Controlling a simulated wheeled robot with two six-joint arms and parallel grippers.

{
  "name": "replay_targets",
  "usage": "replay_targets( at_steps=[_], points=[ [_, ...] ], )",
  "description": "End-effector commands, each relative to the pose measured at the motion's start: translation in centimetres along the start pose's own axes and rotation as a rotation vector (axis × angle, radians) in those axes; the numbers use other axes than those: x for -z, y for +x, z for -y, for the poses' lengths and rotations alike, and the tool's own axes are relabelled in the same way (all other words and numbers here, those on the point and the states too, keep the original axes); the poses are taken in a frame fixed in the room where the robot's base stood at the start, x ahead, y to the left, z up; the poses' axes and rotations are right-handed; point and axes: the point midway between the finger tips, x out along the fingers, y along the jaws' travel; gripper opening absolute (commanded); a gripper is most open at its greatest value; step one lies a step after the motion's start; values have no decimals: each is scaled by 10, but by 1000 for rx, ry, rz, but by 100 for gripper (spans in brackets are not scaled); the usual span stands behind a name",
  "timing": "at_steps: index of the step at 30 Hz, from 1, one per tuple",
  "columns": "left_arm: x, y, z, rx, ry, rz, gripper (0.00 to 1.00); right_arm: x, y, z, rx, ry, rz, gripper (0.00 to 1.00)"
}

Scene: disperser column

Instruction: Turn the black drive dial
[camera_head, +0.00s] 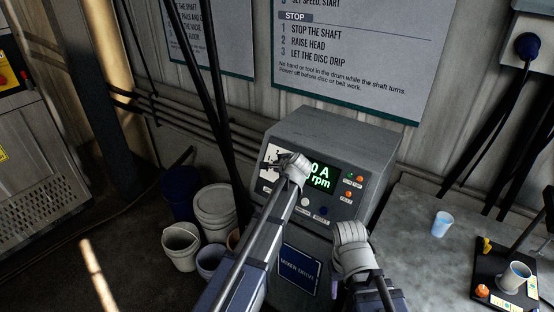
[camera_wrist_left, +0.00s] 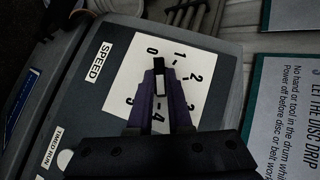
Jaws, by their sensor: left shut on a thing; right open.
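The grey drive cabinet (camera_head: 325,125) stands in the middle of the head view. Its black drive dial (camera_wrist_left: 159,66) sits on a white scale plate (camera_wrist_left: 138,72) numbered 0 to 5 and labelled SPEED in the left wrist view. My left gripper (camera_wrist_left: 160,88) is shut on the dial, with purple fingers on either side of it. In the head view my left gripper (camera_head: 281,161) covers most of the dial. The pointer's exact reading is unclear. A display (camera_head: 320,175) shows green "0 A" and "rpm", partly hidden. My right gripper (camera_head: 354,246) is open, apart from the cabinet's panel; its fingertips are hard to see.
Buckets (camera_head: 215,205) stand at left on the floor. The grey bench (camera_head: 420,215) at right holds a blue cup (camera_head: 441,224) and a black tray (camera_head: 486,266) with a mug.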

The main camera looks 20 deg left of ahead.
Motion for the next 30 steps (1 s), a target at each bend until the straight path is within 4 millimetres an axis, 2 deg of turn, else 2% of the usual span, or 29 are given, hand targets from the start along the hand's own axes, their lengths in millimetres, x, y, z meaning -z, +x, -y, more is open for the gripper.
replay_targets(
  at_steps=[1, 12, 21, 30],
  points=[
    [0, -2, 7, -37, -34, 2, 0, -1, -13, -1, 0, 0, 0, 50],
    [-2, 0, 9, -278, -274, 3, 0, -3, -50, -5, 0, -2, 0, 50],
    [-3, 2, 9, -426, -417, 3, 0, -4, -67, -6, 0, 0, 0, 50],
    [-4, 2, 9, -504, -492, 2, 0, -4, -74, -7, 1, 3, 0, 50]
  ],
)
